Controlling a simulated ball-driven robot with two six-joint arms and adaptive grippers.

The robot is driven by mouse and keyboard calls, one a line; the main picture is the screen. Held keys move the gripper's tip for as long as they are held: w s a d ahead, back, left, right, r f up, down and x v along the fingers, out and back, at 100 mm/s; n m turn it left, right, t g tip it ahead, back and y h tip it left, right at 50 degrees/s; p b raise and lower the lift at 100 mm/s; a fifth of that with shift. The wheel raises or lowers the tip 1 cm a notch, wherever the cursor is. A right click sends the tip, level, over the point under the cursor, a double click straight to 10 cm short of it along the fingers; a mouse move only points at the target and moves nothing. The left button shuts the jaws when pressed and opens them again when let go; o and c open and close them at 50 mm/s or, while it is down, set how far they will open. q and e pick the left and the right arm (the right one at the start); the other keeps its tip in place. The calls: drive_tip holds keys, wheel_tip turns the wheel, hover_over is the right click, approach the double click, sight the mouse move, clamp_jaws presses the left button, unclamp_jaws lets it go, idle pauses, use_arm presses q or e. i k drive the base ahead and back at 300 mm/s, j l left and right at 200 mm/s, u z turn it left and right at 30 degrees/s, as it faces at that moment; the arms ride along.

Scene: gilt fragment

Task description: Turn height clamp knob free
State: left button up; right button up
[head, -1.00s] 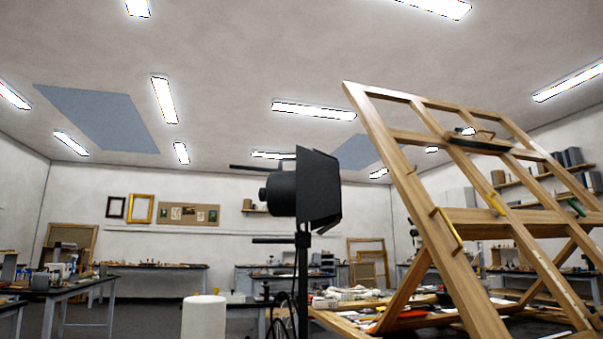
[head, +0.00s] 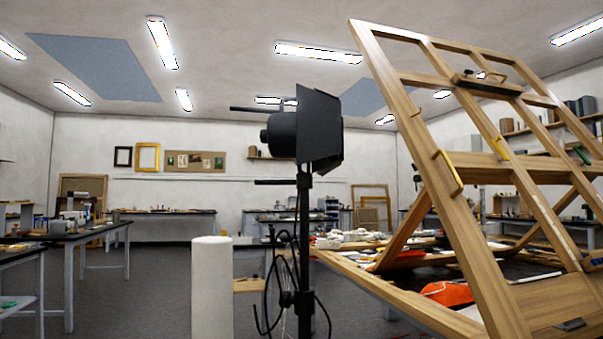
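A black studio lamp (head: 283,134) with flat shutter flaps stands on a dark upright stand (head: 304,235) in the middle of the head view. A small dark lump, perhaps a clamp knob (head: 287,299), sticks out on the stand's left side low in the picture. I cannot tell for sure that it is the height clamp knob. A cable hangs in loops beside the stand and partly confuses its outline. The foot of the stand is below the picture. Neither of my grippers is in view.
A large tilted wooden easel frame (head: 470,220) fills the right side, over a cluttered wooden table (head: 390,307). A white cylinder (head: 211,290) stands left of the lamp stand. Workbenches (head: 68,240) line the left and back. Grey floor (head: 150,285) is open at left.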

sight(288, 299)
drive_tip(key=i+j+z, duration=0.25)
drive_tip(key=j, duration=0.35)
drive_tip(key=i+j+z, duration=0.25)
drive_tip(key=j, duration=0.4)
drive_tip(key=j+z, duration=0.25)
drive_tip(key=j, duration=0.35)
drive_tip(key=j+z, duration=0.25)
drive_tip(key=j, duration=0.45)
drive_tip(key=i+j+z, duration=0.1)
drive_tip(key=j, duration=0.2)
drive_tip(key=i+j+z, duration=0.1)
drive_tip(key=j, duration=0.25)
drive_tip(key=i+j, duration=0.25)
drive_tip(key=i+j+z, duration=0.15)
drive_tip(key=j, duration=0.25)
drive_tip(key=i+j+z, duration=0.1)
drive_tip(key=j, duration=0.25)
